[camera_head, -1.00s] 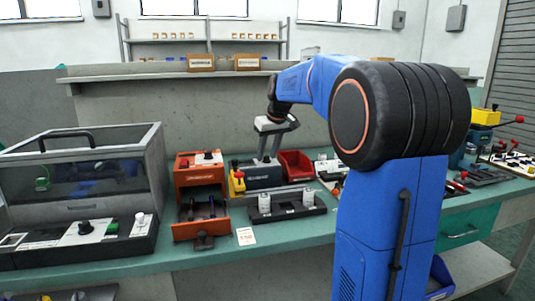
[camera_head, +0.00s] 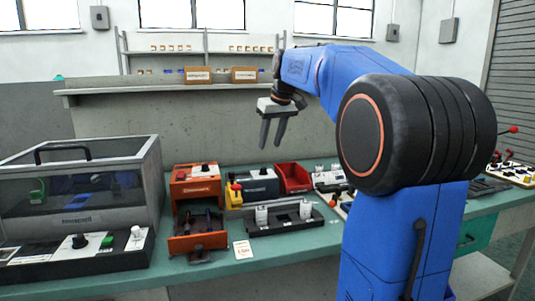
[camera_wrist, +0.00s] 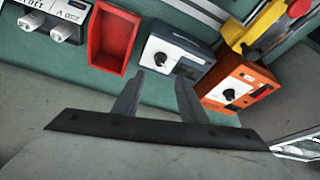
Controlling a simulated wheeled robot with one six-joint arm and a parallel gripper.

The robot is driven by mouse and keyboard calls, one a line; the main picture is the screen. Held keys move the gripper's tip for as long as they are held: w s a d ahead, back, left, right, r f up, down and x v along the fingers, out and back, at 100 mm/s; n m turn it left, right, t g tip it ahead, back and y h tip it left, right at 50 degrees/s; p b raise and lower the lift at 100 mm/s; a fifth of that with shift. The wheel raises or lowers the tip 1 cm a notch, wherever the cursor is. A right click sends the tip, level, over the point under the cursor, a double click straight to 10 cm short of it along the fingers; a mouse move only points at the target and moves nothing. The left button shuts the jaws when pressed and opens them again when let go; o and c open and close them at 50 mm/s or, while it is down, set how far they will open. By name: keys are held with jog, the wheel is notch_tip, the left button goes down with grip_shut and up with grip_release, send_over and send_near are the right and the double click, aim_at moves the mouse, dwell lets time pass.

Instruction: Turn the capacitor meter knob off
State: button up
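A dark grey box (camera_head: 262,191) with a black knob (camera_head: 263,172) on its white top panel stands in the middle of the bench. An orange box (camera_head: 196,189) with a similar knob (camera_head: 205,168) stands to its left. The labels are too small for me to tell which is the capacitor meter. My gripper (camera_head: 271,146) is open and empty, in the air above the boxes, touching neither. In the wrist view the grey box's knob (camera_wrist: 160,59) shows just beyond my fingertips (camera_wrist: 160,76), and the orange box's knob (camera_wrist: 229,94) lies to the right. The exact knob settings are unclear.
A red bin (camera_head: 293,178) is right of the grey box. A yellow device (camera_head: 233,195) with a red top stands between the boxes. A black tray (camera_head: 285,216) with white parts lies in front. A clear-lidded enclosure (camera_head: 80,185) fills the left. A shelf (camera_head: 160,86) runs behind.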

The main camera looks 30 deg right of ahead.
jog(key=v, duration=0.6)
jog(key=shift+r, duration=0.2)
jog(key=shift+s, duration=0.1)
